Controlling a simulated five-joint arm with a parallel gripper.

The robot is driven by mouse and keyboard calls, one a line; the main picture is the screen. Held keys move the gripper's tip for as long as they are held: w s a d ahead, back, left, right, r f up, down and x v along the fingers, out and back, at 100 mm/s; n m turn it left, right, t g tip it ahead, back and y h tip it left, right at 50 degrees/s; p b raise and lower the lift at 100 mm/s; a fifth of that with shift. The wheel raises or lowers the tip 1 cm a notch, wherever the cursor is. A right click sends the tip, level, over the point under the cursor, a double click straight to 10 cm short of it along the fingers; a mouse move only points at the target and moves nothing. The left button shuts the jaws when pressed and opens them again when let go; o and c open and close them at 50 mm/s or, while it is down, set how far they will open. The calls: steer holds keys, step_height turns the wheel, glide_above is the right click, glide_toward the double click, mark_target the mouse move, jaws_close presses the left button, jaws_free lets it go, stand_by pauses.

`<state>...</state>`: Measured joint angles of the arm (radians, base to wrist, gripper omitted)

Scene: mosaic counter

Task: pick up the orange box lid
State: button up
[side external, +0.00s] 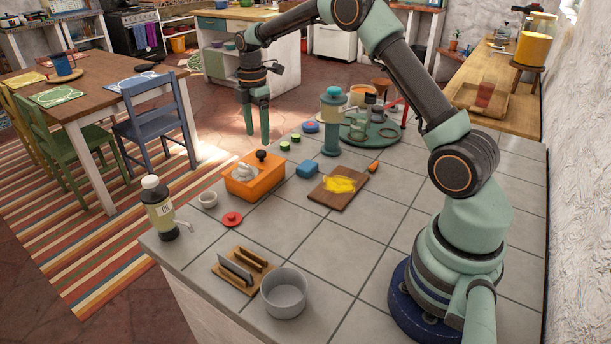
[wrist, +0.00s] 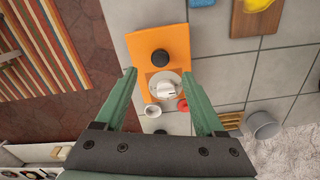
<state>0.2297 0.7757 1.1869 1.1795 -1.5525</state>
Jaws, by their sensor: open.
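The orange box (side external: 252,188) stands on the tiled counter. Its orange lid (wrist: 140,46) has a round black knob (side external: 262,155), which also shows in the wrist view. A whitish-grey rounded object (side external: 243,172) sits at the box top beside the knob. The lid seems to cover only part of the box, but I cannot tell how it is seated. My gripper (side external: 257,134) is open and empty, raised and pointing down, apart from the box. In the wrist view, the knob and whitish object appear between and beyond my fingers (wrist: 160,75).
A small white bowl (side external: 207,200), a red lidlike disc (side external: 232,219) and a pump bottle (side external: 160,210) are near the box. A blue block (side external: 307,170) and a wooden board (side external: 325,196) with yellow cloth lie right. A grey pot (side external: 284,297) stands in front.

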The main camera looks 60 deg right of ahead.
mark_target(261, 152)
steer(key=shift+d+f, duration=0.15)
steer(key=shift+f, duration=1.35)
steer(key=shift+d+f, duration=0.1)
steer(key=shift+f, duration=1.35)
jaws_close()
